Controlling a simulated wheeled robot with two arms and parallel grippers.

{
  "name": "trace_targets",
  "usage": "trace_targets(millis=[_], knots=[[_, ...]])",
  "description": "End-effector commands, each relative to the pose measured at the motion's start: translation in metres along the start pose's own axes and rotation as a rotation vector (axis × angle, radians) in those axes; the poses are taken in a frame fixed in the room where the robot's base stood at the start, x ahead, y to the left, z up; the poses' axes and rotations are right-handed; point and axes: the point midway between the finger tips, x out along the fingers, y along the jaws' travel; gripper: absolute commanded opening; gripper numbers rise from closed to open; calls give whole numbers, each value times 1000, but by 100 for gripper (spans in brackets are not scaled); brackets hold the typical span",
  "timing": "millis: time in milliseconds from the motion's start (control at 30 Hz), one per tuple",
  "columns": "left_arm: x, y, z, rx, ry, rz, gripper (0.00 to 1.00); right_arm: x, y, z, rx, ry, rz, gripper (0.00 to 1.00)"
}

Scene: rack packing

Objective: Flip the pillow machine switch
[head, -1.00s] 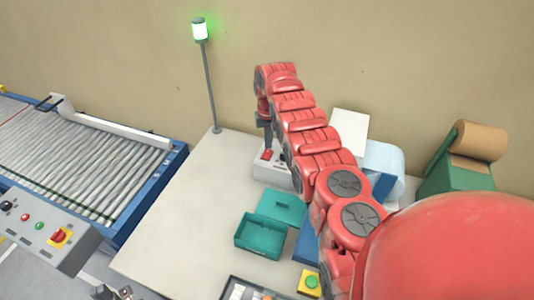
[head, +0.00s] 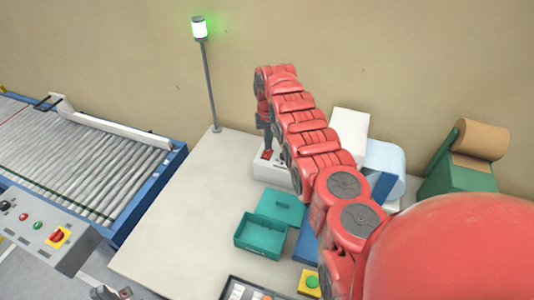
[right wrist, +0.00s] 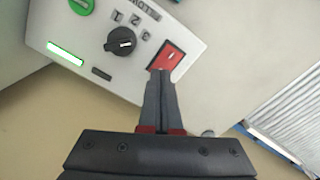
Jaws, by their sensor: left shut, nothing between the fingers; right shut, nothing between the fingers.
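The pillow machine (head: 269,172) is a white box at the back of the table, partly hidden behind my right arm. Its red rocker switch (right wrist: 169,56) sits on the panel in the right wrist view, and a bit of red shows in the head view (head: 267,155). My right gripper (right wrist: 160,76) is shut and empty, its fingertips at the near edge of the switch, apparently touching it. In the head view it points down over the switch (head: 267,149). My left gripper (head: 112,293) is only partly in view at the bottom left edge.
The panel also has a black knob (right wrist: 120,41), a green button (right wrist: 82,5) and a lit green bar (right wrist: 65,54). A teal box (head: 261,237), a signal lamp (head: 199,28) and a blue-framed roller conveyor (head: 100,160) stand nearby. The table's left part is clear.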

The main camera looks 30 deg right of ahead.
Motion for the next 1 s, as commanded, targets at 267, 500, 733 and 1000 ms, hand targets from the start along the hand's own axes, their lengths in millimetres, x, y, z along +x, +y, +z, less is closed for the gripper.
trace_targets(millis=[267,500,733,1000], knots=[[-4,0,1,0,0,0,0,5,0,0,0,0,0,0],[-7,0,1,0,0,0,0,9,0,0,0,0,0,0],[-2,0,0,0,0,0,0,4,0,0,0,0,0,0],[20,-1,-3,0,0,0,0,-20,0,0,0,0,0,0]])
